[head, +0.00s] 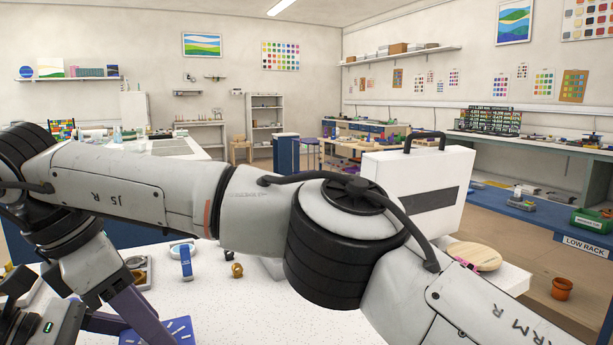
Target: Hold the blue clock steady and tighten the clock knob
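A blue square panel with white tick marks, which looks like the blue clock (172,333), lies at the bottom edge of the head view, partly cut off. A small brass knob-like piece (237,270) stands on the white speckled table, apart from the panel; I cannot tell if it is the clock knob. My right arm crosses the whole view and bends down at the left. Dark purple finger-like parts, seemingly of my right gripper (128,312), are beside the panel's left side. Their tips are unclear, so contact and opening cannot be told.
A blue stand with a white round part (186,262) and a grey holder with a brass-coloured ring (138,272) stand on the white table (225,310). A white case (418,185) and a round wooden board (474,256) are at the right, partly behind my arm.

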